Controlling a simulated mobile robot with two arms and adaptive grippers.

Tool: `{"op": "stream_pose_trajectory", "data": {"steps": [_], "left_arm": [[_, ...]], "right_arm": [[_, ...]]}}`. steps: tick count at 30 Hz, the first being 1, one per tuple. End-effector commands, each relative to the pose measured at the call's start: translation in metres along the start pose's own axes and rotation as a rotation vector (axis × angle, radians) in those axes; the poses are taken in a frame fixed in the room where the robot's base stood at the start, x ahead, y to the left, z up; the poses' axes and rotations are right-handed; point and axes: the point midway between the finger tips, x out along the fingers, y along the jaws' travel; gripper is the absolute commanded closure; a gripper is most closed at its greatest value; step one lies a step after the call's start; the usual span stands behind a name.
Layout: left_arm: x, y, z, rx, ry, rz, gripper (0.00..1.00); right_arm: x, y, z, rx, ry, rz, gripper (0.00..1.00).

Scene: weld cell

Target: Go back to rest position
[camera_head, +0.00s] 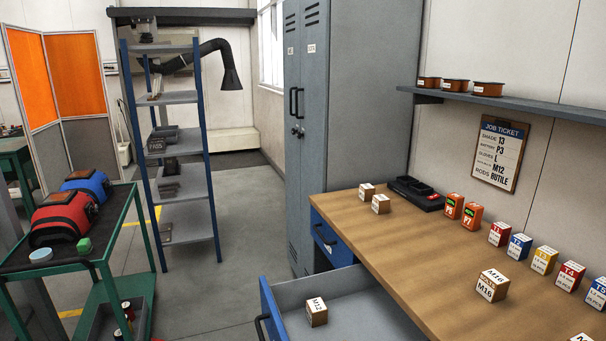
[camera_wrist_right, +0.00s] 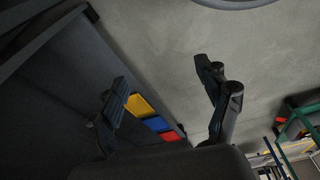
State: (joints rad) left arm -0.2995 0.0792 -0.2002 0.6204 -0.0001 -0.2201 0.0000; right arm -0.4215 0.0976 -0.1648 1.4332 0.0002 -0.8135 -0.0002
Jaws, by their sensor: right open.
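My right gripper (camera_wrist_right: 163,98) shows in the right wrist view, its two dark fingers spread apart with nothing between them. Grey floor (camera_wrist_right: 165,30) lies behind the fingers. Neither gripper shows in the head view. My left gripper is in no view. In the head view a small box marked M12 (camera_head: 316,312) sits in the open drawer (camera_head: 362,300) of the workbench. A box marked M16 (camera_head: 492,285) stands on the wooden benchtop (camera_head: 400,230).
A green cart (camera_head: 118,240) with red and blue helmets stands left, a shelf rack (camera_head: 177,97) and grey locker (camera_head: 345,100) behind. The open drawer juts out left of the bench. Yellow, blue and red pieces (camera_wrist_right: 153,122) lie near a finger in the wrist view.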

Motion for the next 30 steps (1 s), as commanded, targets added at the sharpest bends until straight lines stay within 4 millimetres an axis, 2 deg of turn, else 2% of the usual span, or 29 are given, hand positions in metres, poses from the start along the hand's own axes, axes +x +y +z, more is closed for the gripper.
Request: {"op": "stream_pose_trajectory", "data": {"steps": [1,3,6,9,13,18,30], "left_arm": [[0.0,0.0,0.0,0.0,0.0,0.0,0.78],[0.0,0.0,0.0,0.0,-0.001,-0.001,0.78],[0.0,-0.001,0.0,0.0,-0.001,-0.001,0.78],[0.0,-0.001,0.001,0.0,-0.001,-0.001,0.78],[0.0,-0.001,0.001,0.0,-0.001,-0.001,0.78],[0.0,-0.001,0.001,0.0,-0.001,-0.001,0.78],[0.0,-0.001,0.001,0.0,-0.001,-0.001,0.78]], "right_arm": [[0.02,-0.001,0.02,-0.003,-0.021,-0.002,0.23],[0.043,-0.003,0.047,-0.007,-0.036,-0.003,0.23],[0.07,-0.004,0.087,-0.012,-0.058,-0.005,0.23],[0.087,-0.004,0.123,-0.016,-0.075,-0.006,0.23],[0.097,-0.005,0.158,-0.021,-0.089,-0.008,0.23],[0.101,-0.004,0.178,-0.023,-0.097,-0.008,0.23],[0.101,-0.004,0.179,-0.024,-0.097,-0.008,0.23]]}}
